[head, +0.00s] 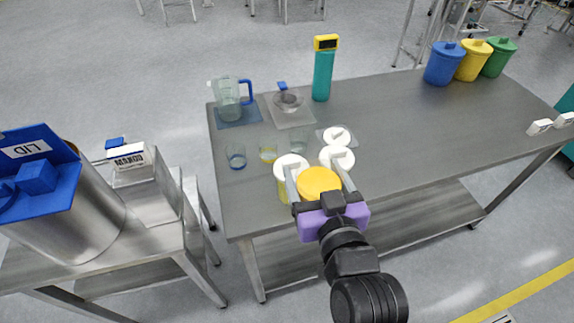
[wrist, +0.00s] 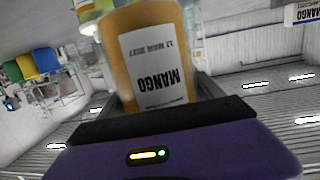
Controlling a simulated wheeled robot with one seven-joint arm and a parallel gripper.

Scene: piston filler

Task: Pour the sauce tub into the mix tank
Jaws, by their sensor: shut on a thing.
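My gripper (head: 317,188) is shut on the sauce tub (head: 319,181), which shows as an orange-yellow round top in the head view. In the wrist view the sauce tub (wrist: 150,85) is orange with a white label reading MANGO. That picture is upside down, so the tub looks upright. It is at the near edge of the steel table, beside white-topped tubs; whether it touches the table cannot be told. The mix tank (head: 85,215) is a large steel cylinder on the left stand.
A box marked MANGO (head: 130,163) stands right of the tank. On the steel table (head: 390,140) are a jug (head: 228,98), a scale (head: 290,108), a teal device (head: 323,72), several small cups and white-topped tubs (head: 291,165). Lidded bins (head: 444,65) stand far right. The table's middle is clear.

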